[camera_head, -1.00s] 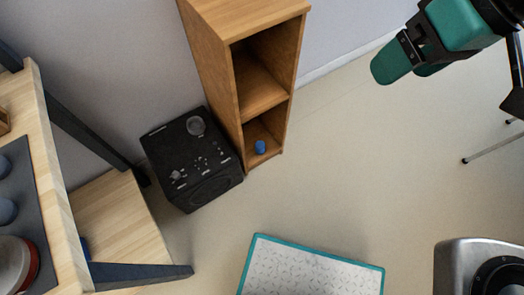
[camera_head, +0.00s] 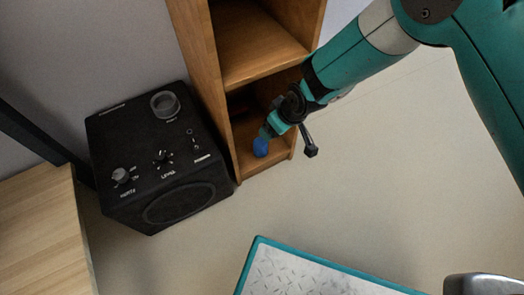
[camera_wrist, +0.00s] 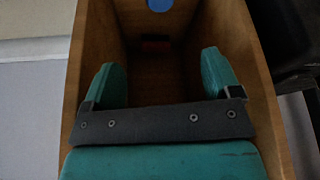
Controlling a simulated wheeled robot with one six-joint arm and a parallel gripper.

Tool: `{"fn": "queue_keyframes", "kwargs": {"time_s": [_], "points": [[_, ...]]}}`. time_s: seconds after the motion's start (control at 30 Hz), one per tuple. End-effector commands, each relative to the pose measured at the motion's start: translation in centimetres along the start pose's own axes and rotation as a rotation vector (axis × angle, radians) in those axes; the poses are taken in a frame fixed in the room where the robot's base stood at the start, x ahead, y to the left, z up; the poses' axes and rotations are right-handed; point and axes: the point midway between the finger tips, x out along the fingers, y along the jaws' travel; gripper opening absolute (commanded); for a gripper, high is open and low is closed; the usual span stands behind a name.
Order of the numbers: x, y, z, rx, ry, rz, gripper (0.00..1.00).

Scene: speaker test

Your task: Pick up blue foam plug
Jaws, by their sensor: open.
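The blue foam plug (camera_head: 261,147) sits on the lowest shelf of the wooden shelf unit (camera_head: 190,47), near its front. It also shows in the wrist view as a blue round shape (camera_wrist: 160,5) cut off by the top edge. My gripper (camera_head: 268,133) reaches into the lower compartment from the upper right, with its fingertips close to the plug. The wrist view shows my gripper (camera_wrist: 160,80) with its two teal fingers wide apart and nothing between them. In the head view the fingers partly hide the plug, and I cannot tell whether they touch it.
A black speaker box (camera_head: 150,150) with knobs stands just left of the shelf unit. The compartment's side walls (camera_wrist: 235,40) are close to my fingers. A teal-edged panel (camera_head: 300,275) lies at the bottom. A wooden surface (camera_head: 40,240) is at left. The floor (camera_head: 400,160) at right is clear.

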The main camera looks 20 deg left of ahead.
Motion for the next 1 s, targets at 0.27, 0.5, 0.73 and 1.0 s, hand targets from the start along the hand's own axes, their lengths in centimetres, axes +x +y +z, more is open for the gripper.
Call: {"fn": "queue_keyframes", "kwargs": {"time_s": [0.27,0.5,0.73,1.0], "points": [[5.7,0.0,0.7,-0.007,0.002,0.004,0.83],[11.0,-0.1,0.7,-0.006,0.000,0.003,0.83],[13.1,-0.1,0.4,-0.007,0.001,0.002,0.83],[16.0,-0.3,0.5,-0.009,0.001,0.002,0.83]]}}
